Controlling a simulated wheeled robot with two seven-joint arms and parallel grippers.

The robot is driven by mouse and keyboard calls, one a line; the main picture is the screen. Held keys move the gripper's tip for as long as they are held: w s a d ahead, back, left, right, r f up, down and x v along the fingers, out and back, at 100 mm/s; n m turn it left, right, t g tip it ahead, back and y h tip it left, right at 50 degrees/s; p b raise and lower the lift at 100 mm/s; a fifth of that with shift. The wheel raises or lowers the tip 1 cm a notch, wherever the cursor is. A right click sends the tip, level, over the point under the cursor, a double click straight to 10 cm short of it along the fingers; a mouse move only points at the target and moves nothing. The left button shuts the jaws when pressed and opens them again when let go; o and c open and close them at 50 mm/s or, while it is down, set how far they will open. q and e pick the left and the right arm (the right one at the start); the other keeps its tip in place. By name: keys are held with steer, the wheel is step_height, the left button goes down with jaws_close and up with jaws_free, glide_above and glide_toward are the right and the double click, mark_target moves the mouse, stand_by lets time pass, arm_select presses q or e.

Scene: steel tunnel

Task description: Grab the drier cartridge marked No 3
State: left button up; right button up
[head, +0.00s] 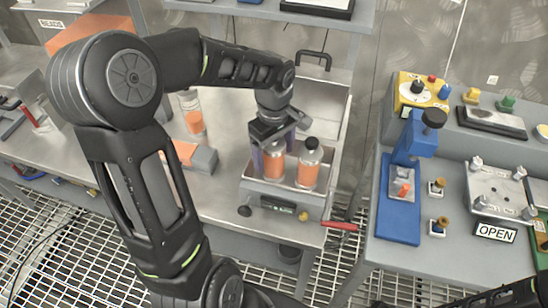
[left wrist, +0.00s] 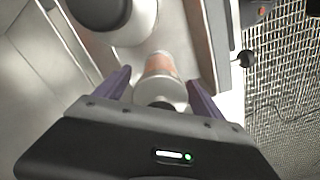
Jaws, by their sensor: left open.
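My left gripper (head: 273,152) is open, pointing down over the metal tray-like unit (head: 334,120), with its purple fingers on either side of an orange and clear cartridge (head: 274,171). In the left wrist view this cartridge (left wrist: 160,66) stands between the two fingers, with a narrow gap showing at each side. A second cartridge (head: 308,170) with a dark cap stands upright just to its right in the unit. A third orange and clear cartridge (head: 193,115) stands on the bench to the left. No number marking is readable on any of them. My right gripper is not in view.
The unit's front has a small display (head: 278,205) and dark knobs. A red-handled tool (head: 339,226) sticks out at the bench edge. An orange and grey block (head: 192,157) lies left of the unit. A blue press (head: 398,205) stands on the right bench, past a gap.

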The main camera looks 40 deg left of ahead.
arm_select(q)
steer(key=shift+c, duration=0.3)
jaws_close()
stand_by(0.5)
